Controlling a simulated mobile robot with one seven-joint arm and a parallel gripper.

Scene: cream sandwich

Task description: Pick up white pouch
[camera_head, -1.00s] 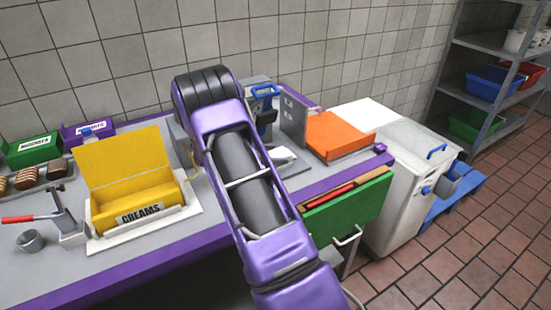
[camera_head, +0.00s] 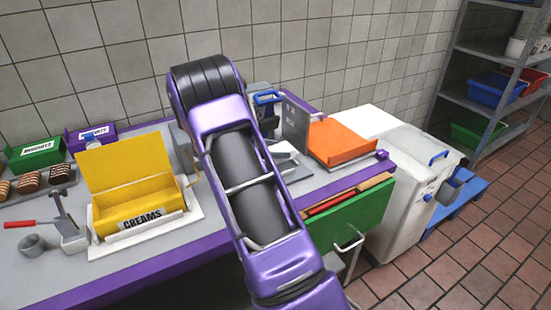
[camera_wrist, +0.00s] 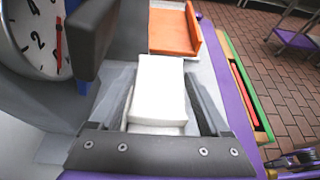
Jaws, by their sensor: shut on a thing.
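The white pouch (camera_wrist: 158,88) is in the wrist view, between the two dark fingers of my gripper (camera_wrist: 158,100). The fingers are shut on it, one along each side. In the head view my purple and black arm hides the gripper, and a white piece (camera_head: 287,156) shows just right of the arm; I cannot tell whether it is the pouch.
An orange tray (camera_head: 340,138) lies to the right on the grey and purple counter. A round clock-like dial (camera_wrist: 36,32) stands close at left in the wrist view. A yellow CREAMS box (camera_head: 130,180) is left of my arm. A green drawer (camera_head: 350,218) sticks out in front.

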